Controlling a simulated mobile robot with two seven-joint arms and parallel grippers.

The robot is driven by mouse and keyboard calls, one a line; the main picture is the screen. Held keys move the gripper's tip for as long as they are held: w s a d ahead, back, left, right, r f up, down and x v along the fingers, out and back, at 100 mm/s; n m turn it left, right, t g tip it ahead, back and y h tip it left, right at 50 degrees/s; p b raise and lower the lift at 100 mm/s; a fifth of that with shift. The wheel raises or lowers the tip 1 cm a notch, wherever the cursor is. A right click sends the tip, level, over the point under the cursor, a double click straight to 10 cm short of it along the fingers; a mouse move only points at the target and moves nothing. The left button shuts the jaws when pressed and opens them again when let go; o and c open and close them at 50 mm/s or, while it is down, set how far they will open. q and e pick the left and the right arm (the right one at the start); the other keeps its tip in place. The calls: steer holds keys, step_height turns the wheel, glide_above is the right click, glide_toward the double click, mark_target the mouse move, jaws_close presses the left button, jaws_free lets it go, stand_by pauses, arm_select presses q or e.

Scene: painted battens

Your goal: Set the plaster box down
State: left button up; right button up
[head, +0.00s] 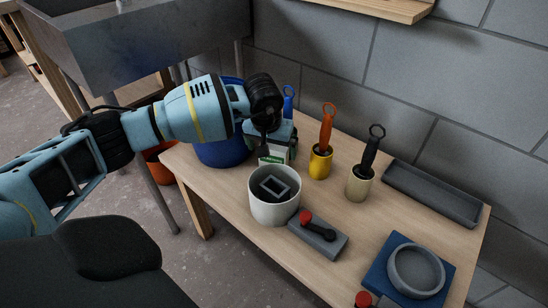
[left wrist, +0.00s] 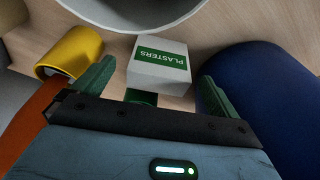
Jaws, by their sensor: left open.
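The plaster box (left wrist: 160,65) is white with a green "PLASTERS" label. In the left wrist view it is on the wooden table, between and just beyond my left gripper's (left wrist: 155,88) two green fingers. The fingers are spread wide, with a gap on each side of the box. In the head view the box (head: 267,160) shows only partly below my left gripper (head: 277,150), beside the white pot. Whether the box's whole base rests flat is hard to see. My right gripper is not in view.
Close by stand a white pot (head: 262,208) with a grey frame inside, a blue container (head: 222,154) and a yellow holder (head: 320,165) with an orange-handled tool. A grey block (head: 325,242) with a red knob lies in front. A grey tray (head: 432,193) lies along the wall.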

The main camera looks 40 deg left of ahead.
mark_target(274, 154)
arm_select(q)
steer(key=b+x, duration=0.1)
steer(key=x, duration=0.1)
steer(key=w+b+x, duration=0.1)
steer(key=x, duration=0.2)
steer(key=shift+a+r, duration=0.15)
steer(key=shift+a, duration=0.05)
steer(key=shift+f, duration=0.3)
steer(key=shift+w+f, duration=0.1)
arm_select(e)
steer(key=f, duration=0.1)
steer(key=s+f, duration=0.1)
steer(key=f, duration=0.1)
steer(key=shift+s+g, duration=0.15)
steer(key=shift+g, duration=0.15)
arm_select(q)
steer(key=shift+c, duration=1.4)
steer(key=c, duration=0.8)
steer(key=shift+c, duration=0.2)
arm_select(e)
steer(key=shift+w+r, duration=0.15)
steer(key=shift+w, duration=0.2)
arm_select(q)
steer(key=shift+a, duration=0.1)
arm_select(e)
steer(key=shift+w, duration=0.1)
